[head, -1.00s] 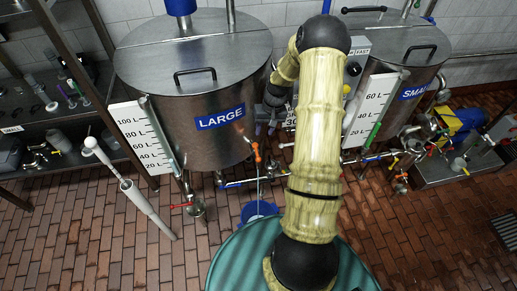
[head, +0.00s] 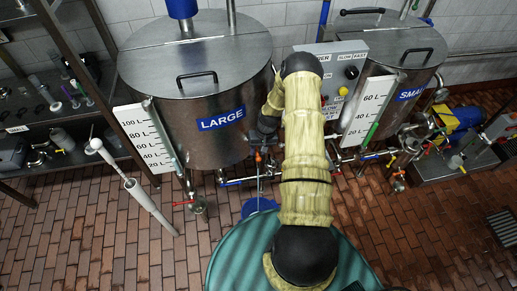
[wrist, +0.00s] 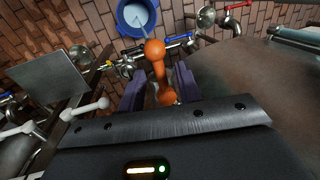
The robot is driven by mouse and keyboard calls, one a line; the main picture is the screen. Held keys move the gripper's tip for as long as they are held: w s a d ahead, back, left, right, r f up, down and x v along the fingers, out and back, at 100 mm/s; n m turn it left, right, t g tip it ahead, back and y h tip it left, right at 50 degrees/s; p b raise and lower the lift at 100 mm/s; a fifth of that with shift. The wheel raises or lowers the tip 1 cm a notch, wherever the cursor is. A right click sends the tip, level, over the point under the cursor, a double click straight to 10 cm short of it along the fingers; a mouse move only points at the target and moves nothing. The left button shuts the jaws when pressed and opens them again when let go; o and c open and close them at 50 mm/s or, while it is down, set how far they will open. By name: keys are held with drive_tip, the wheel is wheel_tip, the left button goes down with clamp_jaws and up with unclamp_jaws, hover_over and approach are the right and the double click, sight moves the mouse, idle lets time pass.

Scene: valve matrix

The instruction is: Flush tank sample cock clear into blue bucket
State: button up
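An orange lever (wrist: 158,70), apparently the sample cock handle, lies between my gripper's purple fingers (wrist: 160,88) in the wrist view. The fingers stand apart, with gaps on both sides of the lever. In the head view my gripper (head: 260,138) is at the lower right of the LARGE tank, and the lever is mostly hidden there.
Pipes and valves, including a red-handled valve (head: 197,204), run under the tanks. The SMALL tank (head: 408,110) and a control box (head: 335,62) are to the right. Brick floor is open at the left.

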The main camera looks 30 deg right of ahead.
drive_tip(key=shift+c, duration=0.4)
clamp_jaws()
